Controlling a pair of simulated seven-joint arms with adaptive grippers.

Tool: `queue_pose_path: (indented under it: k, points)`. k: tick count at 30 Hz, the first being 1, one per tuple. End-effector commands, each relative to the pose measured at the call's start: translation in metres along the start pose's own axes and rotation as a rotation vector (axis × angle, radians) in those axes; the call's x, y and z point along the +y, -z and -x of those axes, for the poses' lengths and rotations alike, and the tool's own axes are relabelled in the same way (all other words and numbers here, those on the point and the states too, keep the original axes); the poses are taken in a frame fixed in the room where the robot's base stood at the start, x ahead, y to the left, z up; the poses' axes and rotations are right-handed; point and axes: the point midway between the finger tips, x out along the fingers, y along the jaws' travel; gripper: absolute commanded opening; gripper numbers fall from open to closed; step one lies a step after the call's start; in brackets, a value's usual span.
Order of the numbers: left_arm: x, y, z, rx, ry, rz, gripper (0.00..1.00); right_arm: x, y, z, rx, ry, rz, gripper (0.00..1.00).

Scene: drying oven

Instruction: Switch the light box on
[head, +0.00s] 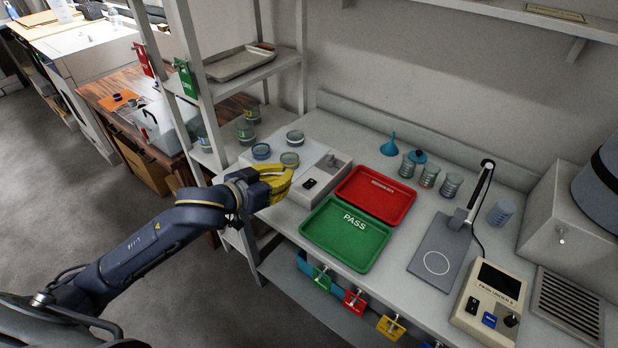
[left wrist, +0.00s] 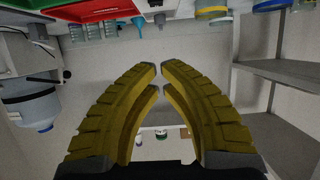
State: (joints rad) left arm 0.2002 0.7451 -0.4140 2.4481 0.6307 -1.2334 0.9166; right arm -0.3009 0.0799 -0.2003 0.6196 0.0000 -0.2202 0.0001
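The light box (head: 322,166) is a pale, low unit on the bench, with several round dishes at its left end. A black rocker switch (head: 309,183) sits on its front right part, with a small dark knob behind it. I cannot tell whether its panel is lit. My left gripper (head: 286,177) has yellow fingers and is at the box's front edge, left of the switch and apart from it. In the left wrist view its fingertips (left wrist: 159,67) come together with nothing between them. My right gripper is not in view.
A red tray (head: 394,186) and a green PASS tray (head: 322,243) lie to the right of the box. A grey stand with a lamp arm (head: 441,250) and a beige control box (head: 479,319) are farther right. A metal shelf rack (head: 247,84) rises at the left.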

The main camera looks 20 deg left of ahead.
Motion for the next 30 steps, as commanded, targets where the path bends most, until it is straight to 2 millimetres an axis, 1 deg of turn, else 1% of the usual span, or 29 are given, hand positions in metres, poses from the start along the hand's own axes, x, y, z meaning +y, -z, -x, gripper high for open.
queue_pose_path:
  k: [8,11,13,17,24,29,30]
  points:
    - [0.000,0.000,-0.001,0.000,0.000,0.001,0.00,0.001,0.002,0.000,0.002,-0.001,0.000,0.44]
    - [0.000,0.000,-0.006,0.000,0.000,0.002,0.00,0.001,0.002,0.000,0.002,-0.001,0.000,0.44]
    - [0.000,0.000,-0.013,-0.001,0.001,0.002,0.00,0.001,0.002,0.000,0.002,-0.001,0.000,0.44]
    - [0.000,0.000,-0.031,0.001,0.000,0.004,0.00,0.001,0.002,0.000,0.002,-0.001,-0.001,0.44]
    - [0.000,0.000,-0.075,0.000,0.001,0.003,0.00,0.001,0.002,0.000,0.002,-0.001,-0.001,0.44]
    - [0.000,0.001,-0.101,0.001,0.001,0.003,0.00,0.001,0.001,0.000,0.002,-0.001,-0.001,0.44]
    - [0.000,-0.005,-0.103,-0.003,0.001,0.002,0.00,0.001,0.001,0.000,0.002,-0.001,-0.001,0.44]
